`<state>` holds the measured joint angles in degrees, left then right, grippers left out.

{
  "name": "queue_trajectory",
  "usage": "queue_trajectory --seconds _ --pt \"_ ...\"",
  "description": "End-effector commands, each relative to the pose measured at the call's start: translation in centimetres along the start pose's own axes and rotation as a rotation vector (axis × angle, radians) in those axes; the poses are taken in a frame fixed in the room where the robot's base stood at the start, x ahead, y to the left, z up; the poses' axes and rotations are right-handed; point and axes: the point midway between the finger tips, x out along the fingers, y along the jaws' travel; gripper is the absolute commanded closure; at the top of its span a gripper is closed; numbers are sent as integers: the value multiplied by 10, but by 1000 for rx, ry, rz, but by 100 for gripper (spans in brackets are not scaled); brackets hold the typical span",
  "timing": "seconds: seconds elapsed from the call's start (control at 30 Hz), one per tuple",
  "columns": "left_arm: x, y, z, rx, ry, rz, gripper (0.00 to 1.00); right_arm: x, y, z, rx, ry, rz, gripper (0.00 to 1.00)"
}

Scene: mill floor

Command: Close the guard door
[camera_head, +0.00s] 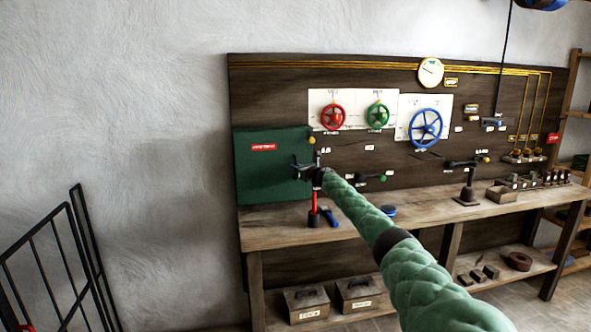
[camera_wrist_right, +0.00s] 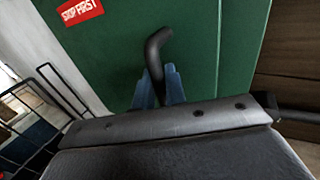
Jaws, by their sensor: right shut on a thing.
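The guard door appears to be the green panel (camera_head: 262,180) at the left end of the wall board, with a red label (camera_head: 263,147). In the right wrist view the green panel (camera_wrist_right: 215,60) fills the middle, and its red label (camera_wrist_right: 80,10) reads "STOP FIRST". A dark bent handle (camera_wrist_right: 158,48) sticks out from it. My right gripper (camera_wrist_right: 160,88) is shut on this handle, with blue fingertips on both sides. In the head view the right gripper (camera_head: 306,168) is at the panel's right edge. I cannot tell whether a gap remains behind the panel. My left gripper is not in view.
Red (camera_head: 332,116), green (camera_head: 377,114) and blue (camera_head: 425,125) handwheels are on the board. A black railing (camera_head: 75,255) stands at the left.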

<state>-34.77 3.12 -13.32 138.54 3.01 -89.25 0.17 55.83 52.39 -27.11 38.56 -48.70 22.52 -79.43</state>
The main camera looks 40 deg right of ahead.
Motion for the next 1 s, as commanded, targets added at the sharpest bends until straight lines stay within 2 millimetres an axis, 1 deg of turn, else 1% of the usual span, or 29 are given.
queue_trajectory --seconds 0.03,0.17,0.2,0.57,0.77,1.0 --pt "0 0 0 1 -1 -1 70 -1 -3 6 1 -7 -7 100" --pt "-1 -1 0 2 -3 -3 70 -1 -4 7 1 -8 -7 100" --pt "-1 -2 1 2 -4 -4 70 -1 -4 7 1 -8 -7 83" --pt "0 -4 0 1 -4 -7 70 -3 -2 3 0 -3 -5 83" --pt "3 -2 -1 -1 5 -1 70 -17 -4 2 -2 -3 -6 83" --pt "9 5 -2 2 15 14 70 -42 -5 4 -2 -5 -8 83"
